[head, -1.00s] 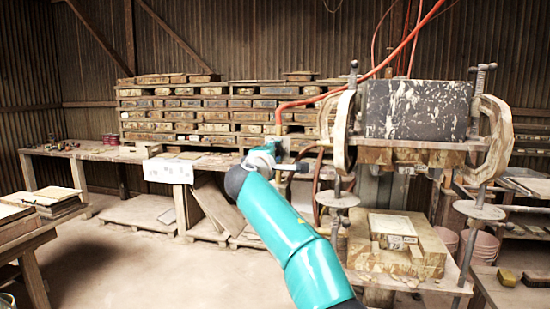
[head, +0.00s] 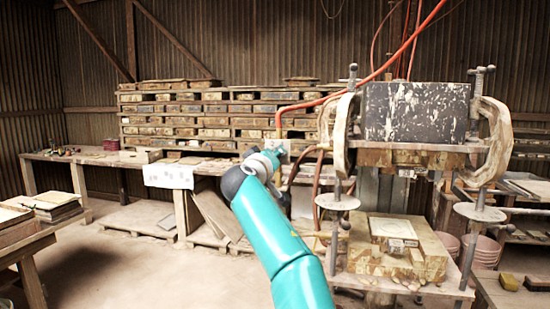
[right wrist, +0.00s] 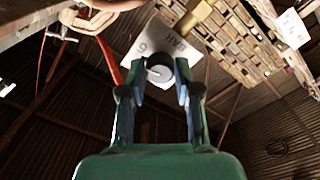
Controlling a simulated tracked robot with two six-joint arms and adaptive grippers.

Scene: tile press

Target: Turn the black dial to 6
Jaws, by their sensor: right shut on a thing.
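The black dial (right wrist: 159,75) shows in the right wrist view, round with a grey face, on a pale plate (right wrist: 148,32). The plate bears a "6" just up and left of the dial and the letters "BAR". My right gripper (right wrist: 160,69) has one finger on each side of the dial and is shut on it. I cannot make out clearly where the dial points. In the head view my teal right arm reaches to the left of the press, with its gripper (head: 274,156) small; the dial is hidden there. My left gripper is not in view.
The press with a dark mottled block (head: 416,112) stands right of my arm. A tile mould (head: 415,258) sits on its lower table. An orange hose (head: 345,88) runs above the gripper. A long workbench (head: 100,158) stands behind; floor at left centre is clear.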

